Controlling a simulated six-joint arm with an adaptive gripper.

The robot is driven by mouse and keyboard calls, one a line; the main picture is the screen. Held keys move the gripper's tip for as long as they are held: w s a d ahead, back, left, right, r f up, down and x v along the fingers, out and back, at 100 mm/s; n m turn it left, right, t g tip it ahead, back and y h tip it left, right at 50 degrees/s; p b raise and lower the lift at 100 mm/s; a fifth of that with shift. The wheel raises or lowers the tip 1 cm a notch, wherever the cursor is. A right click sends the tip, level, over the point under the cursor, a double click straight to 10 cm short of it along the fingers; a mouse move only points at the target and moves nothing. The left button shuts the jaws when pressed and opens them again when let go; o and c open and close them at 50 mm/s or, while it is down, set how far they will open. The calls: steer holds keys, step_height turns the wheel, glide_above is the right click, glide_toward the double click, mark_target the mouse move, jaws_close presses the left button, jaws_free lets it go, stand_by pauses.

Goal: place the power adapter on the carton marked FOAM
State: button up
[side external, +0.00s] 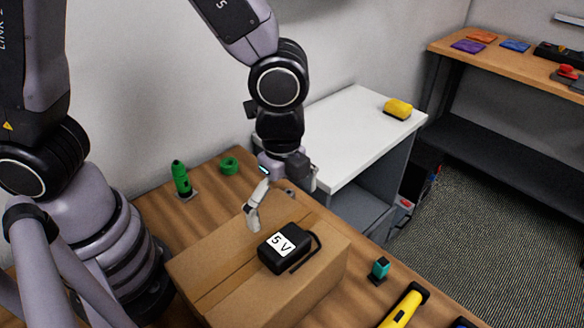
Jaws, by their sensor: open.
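The power adapter (285,247) is a black block with a white "5 V" label and a dark cord at its right side. It rests on top of a brown cardboard carton (222,262). No FOAM marking shows on the faces of the carton in view. My gripper (270,207) is open and empty, above the carton just behind the adapter. One finger shows clearly at the left; the other is partly hidden. The gripper appears apart from the adapter.
A green bottle-like item (181,179) and a green ring (229,165) are on the wooden table behind the carton. A teal item (380,268) and a yellow-black tool (405,306) lie to the right. A white cabinet (352,125) bears a yellow object (397,109).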

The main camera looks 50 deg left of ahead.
steer(key=a+r+n+t+h, duration=0.1)
steer(key=a+r+n+t, duration=0.2)
steer(key=a+r+n, duration=0.75)
steer(key=s+a+r+n+t, duration=0.1)
steer(key=s+a+r+n, duration=0.2)
steer(key=s+a+r, duration=0.1)
steer(key=s+a+r+n+t+y, duration=0.1)
steer(key=s+a+r+n, duration=0.2)
steer(key=a, duration=0.4)
steer(key=shift+s+a+r+n+t, duration=0.3)
steer(key=shift+s+r+n, duration=0.1)
steer(key=shift+n, duration=0.35)
